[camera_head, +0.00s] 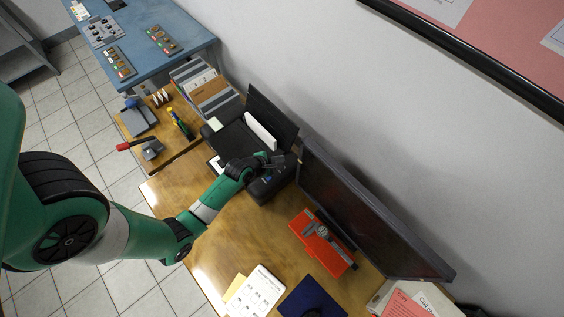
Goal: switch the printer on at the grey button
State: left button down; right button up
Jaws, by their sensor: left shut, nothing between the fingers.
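The black printer (226,139) stands on the wooden desk against the wall, with its rear tray raised and white paper in it. My left arm reaches across the desk from the left. My left gripper (284,161) is shut and empty, over the right end of the printer. I cannot tell whether its fingertips touch the printer. A small blue patch shows on the printer's front right part, just below the gripper. The grey button cannot be made out; the gripper and wrist cover part of that area. My right gripper is not in view.
A monitor (365,215) stands right of the printer, close to the gripper. A red box (318,243) with a caliper lies before it. File boxes (205,88) stand left of the printer. The desk's front middle is clear.

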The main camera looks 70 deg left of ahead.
pick_arm(q)
jog(key=shift+f+b, duration=0.7)
jog(key=shift+f, duration=0.85)
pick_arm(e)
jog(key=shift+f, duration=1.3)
pick_arm(q)
jog(key=shift+f, duration=0.15)
jog(key=shift+f, duration=0.25)
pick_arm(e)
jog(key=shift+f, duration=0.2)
pick_arm(q)
jog(key=shift+f+b, duration=0.45)
jog(key=shift+b, duration=0.05)
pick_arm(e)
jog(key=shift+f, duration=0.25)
pick_arm(q)
jog(key=shift+r+p, duration=0.85)
jog(key=shift+p, duration=0.15)
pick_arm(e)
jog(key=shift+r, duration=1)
pick_arm(q)
jog(key=shift+r, duration=0.1)
notch_tip(320, 180, up, 5)
jog(key=p, duration=0.5)
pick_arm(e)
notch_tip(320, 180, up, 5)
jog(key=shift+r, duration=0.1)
